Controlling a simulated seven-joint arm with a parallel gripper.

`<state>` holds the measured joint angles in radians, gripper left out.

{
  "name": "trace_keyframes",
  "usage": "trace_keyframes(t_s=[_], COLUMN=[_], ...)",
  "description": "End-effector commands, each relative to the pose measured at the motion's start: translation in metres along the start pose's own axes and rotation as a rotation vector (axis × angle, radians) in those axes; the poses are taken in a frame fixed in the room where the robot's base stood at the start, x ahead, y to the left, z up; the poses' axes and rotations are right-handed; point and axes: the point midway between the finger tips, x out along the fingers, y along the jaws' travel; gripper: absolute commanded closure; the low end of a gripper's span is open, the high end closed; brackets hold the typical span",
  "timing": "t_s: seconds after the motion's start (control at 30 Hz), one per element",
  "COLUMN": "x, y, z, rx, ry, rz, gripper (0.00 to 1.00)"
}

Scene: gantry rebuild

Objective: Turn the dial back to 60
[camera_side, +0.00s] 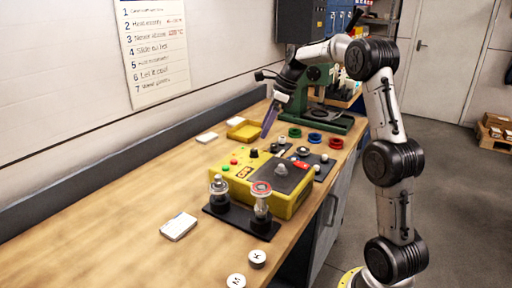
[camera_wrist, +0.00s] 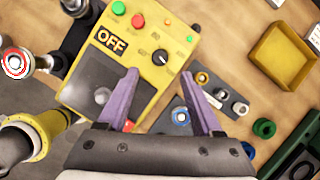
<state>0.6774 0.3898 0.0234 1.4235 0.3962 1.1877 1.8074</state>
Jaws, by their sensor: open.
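The dial is a small black knob with a white pointer line (camera_wrist: 160,57) on the yellow control box (camera_wrist: 133,50). In the side view the dial (camera_side: 253,153) stands at the back edge of the box (camera_side: 262,195). My gripper (camera_wrist: 160,75) has two purple fingers, spread apart and empty, on either side of the dial in the wrist picture. In the side view my gripper (camera_side: 266,131) is above the bench, its tips higher than the dial and apart from it. A display reads OFF (camera_wrist: 110,41). Scale numbers around the dial are too small to read.
A red button (camera_wrist: 138,21) and green buttons share the panel. Two posts on a black base (camera_side: 240,221) stand before the box. A dark plate with knobs (camera_wrist: 205,100), coloured rings (camera_side: 315,138), a yellow tray (camera_side: 243,130) and a green press (camera_side: 318,85) are nearby.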

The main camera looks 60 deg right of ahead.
Motion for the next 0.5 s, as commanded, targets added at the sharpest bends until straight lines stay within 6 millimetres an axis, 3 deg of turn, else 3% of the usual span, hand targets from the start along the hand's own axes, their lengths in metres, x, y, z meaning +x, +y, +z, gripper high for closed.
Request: trace_keyframes(t_s=[0.2, 0.5], x=[0.043, 0.077], y=[0.001, 0.0], z=[0.0, 0.0], rx=[-0.001, -0.001], ry=[0.002, 0.0], rz=[0.004, 0.001], gripper=[0.33, 0.33])
